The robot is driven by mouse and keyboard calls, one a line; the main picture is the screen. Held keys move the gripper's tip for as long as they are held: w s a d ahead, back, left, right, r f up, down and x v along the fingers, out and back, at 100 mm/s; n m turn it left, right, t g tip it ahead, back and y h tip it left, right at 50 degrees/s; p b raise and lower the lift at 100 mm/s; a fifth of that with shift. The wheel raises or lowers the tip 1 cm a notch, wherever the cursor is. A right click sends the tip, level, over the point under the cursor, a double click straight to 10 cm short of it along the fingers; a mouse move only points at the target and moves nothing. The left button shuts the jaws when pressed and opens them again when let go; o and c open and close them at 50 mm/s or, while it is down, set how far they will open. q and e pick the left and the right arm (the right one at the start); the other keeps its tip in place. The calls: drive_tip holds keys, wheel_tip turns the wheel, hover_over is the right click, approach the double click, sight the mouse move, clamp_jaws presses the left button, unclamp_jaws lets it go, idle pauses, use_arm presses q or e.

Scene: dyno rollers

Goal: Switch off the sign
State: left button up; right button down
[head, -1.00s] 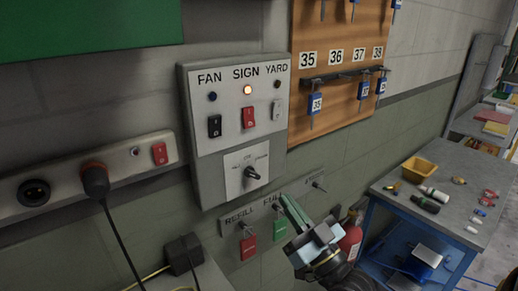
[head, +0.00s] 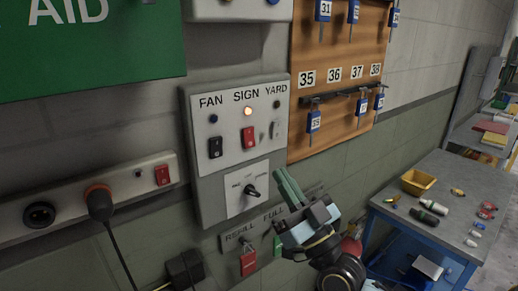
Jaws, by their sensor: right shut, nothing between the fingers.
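The sign switch (head: 249,137) is a red rocker in the middle of a grey wall panel (head: 213,190), under the label SIGN. A rotary knob (head: 252,190) sits lower on the panel. My right gripper (head: 284,176) is shut and empty, its green fingertips pointing up at the lower right of the panel, below the red switch. My left gripper is not in view.
A key board (head: 330,130) with blue-tagged keys hangs right of the panel. Below the panel a rail (head: 235,238) holds red and green tags. A socket strip (head: 140,185) with a plug is at left. A bench (head: 455,200) with small items stands at right.

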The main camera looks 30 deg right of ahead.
sight(249, 138)
drive_tip(key=shift+w+a+r+p, duration=0.1)
drive_tip(key=shift+w+r+p, duration=0.3)
drive_tip(key=shift+w, duration=0.95)
drive_tip(key=shift+w+a+r+p, duration=0.15)
drive_tip(key=shift+w+r, duration=0.3)
drive_tip(key=shift+w, duration=0.85)
drive_tip(key=shift+w+a+r+p, duration=0.1)
drive_tip(key=shift+w+r+p, duration=0.3)
drive_tip(key=shift+w, duration=0.95)
